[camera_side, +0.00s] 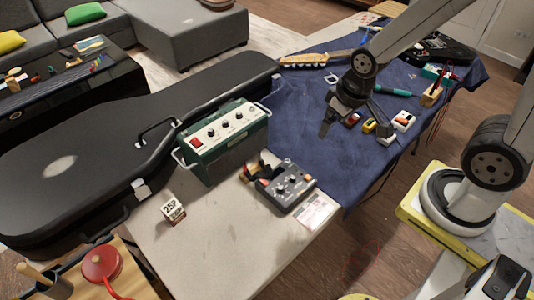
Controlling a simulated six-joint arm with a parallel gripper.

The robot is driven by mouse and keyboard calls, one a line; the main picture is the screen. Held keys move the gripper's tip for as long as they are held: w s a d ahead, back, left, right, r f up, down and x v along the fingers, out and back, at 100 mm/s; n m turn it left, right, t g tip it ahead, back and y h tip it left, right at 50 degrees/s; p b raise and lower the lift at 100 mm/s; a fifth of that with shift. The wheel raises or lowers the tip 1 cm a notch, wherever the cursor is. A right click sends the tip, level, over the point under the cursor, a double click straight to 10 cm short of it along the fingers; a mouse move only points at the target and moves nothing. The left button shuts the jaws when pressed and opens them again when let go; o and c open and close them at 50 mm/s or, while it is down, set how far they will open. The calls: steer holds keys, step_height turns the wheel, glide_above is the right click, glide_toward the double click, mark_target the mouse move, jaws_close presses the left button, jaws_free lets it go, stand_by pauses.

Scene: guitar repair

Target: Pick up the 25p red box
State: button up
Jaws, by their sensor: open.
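A small box marked 25P (173,209) stands on the pale table at the lower left, beside the guitar case. Its visible sides look white and dark red-brown with lettering. My gripper (326,130) hangs above the blue cloth, pointing down, to the right of and farther back than the box. It is open, well apart from the box, and nothing shows between its fingers.
A black guitar case (80,150) lies along the left. A green amplifier (222,140) and a grey pedal unit (287,184) stand between my gripper and the box. Small items and tools lie on the blue cloth (310,95). The pale table (215,240) is clear near the box.

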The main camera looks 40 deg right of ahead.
steer(key=w+a+f+n+h, duration=0.5)
steer(key=w+f+n, duration=0.25)
steer(key=n, duration=0.65)
steer(key=n+t+y, duration=0.1)
steer(key=n+t, duration=0.8)
steer(key=n, duration=0.8)
glide_above(175, 211)
steer(key=s+d, duration=0.3)
steer(key=d, duration=0.8)
step_height(175, 211, down, 9)
steer(key=a+f+n+y, duration=0.1)
steer(key=a+n, duration=0.1)
steer(key=a, duration=0.1)
steer(key=s+a+f+n+t+y, duration=0.1)
steer(key=a+n+y, duration=0.1)
steer(key=a, duration=0.2)
steer(key=s+a+f+n+t+y, duration=0.1)
steer(key=a+f+n+y, duration=0.1)
steer(key=a, duration=0.1)
steer(key=shift+s+a, duration=0.15)
steer(key=shift+a, duration=0.25)
steer(key=shift+x, duration=1.3)
steer(key=shift+f, duration=0.1)
steer(key=shift+x, duration=2.6)
